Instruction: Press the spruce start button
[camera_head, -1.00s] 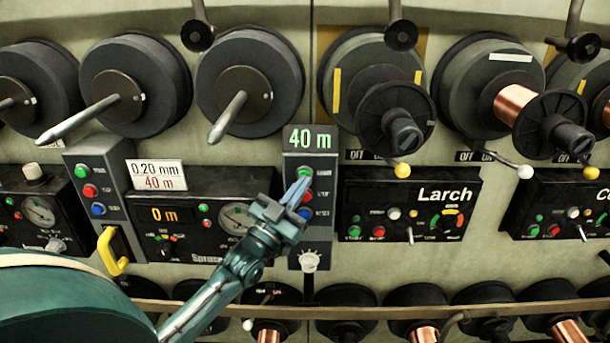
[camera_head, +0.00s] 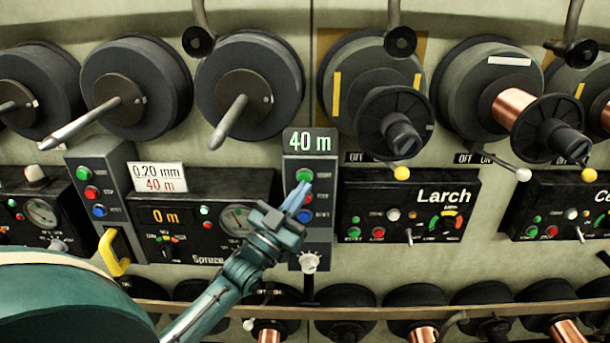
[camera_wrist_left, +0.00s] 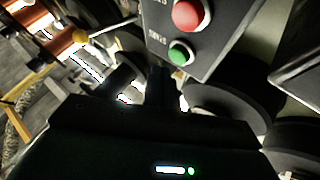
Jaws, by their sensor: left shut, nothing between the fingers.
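The Spruce panel (camera_head: 205,258) is a dark box left of centre with a lit "0 m" readout. Beside it on the right stands a grey button column (camera_head: 323,166) under a "40 m" sign. Its green button (camera_head: 305,175) is uncovered at the top, with red and blue buttons below. My left gripper (camera_head: 297,197) is shut and empty. Its tips overlap the column just below the green button; contact cannot be told. In the left wrist view, the green button (camera_wrist_left: 181,53) and the red button (camera_wrist_left: 189,14) lie beyond the dark fingers (camera_wrist_left: 161,86). The right gripper is out of view.
Another button column (camera_head: 97,185) with a yellow handle (camera_head: 111,252) stands left of the Spruce panel. The Larch panel (camera_head: 408,205) is on the right. Large spools (camera_head: 247,75) protrude above, and a rail (camera_head: 400,311) with more spools runs below.

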